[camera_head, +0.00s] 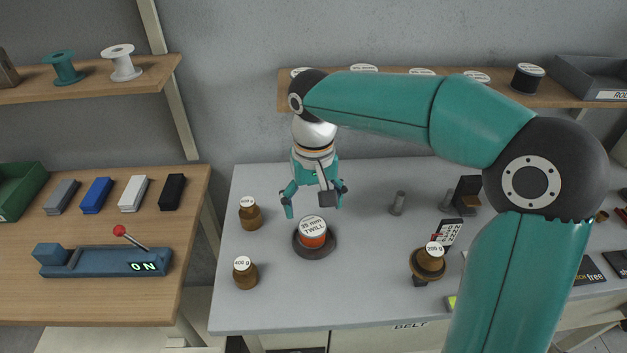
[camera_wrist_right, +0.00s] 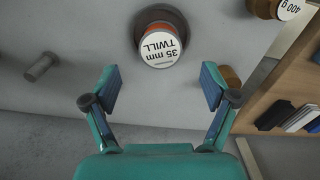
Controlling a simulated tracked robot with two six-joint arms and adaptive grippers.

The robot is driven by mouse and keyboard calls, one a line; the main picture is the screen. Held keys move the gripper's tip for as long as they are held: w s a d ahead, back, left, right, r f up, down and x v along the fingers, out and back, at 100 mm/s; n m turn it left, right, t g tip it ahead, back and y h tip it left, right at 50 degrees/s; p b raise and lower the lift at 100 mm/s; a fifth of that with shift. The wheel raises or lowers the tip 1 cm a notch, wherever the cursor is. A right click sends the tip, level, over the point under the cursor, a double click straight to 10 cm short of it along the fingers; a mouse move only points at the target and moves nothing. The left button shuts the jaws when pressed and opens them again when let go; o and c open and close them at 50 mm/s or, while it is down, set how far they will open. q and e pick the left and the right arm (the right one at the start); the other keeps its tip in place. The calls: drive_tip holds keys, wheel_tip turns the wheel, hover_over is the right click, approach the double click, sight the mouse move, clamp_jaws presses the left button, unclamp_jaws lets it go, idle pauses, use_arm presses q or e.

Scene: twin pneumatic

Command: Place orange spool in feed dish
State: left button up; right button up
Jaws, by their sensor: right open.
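The orange spool (camera_head: 312,230), with a white top label reading "35 mm TWILL", sits upright in a dark round dish (camera_head: 331,245) on the grey table. The spool also shows in the right wrist view (camera_wrist_right: 160,46), with the dish (camera_wrist_right: 182,18) around it. My right gripper (camera_head: 313,207) is open and empty, just behind the spool and apart from it. In the right wrist view its open fingers (camera_wrist_right: 160,90) lie short of the spool, with nothing between them. My left gripper is not in view.
Brown weights stand left of the dish, one labelled 400 g (camera_head: 245,274) and another (camera_head: 250,214). A grey post (camera_head: 397,204) stands right of the gripper. A shelf (camera_head: 290,92) runs behind.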

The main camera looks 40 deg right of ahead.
sight(313, 227)
wheel_tip(313, 227, up, 6)
drive_tip(key=shift+p, duration=0.3)
idle(0.4)
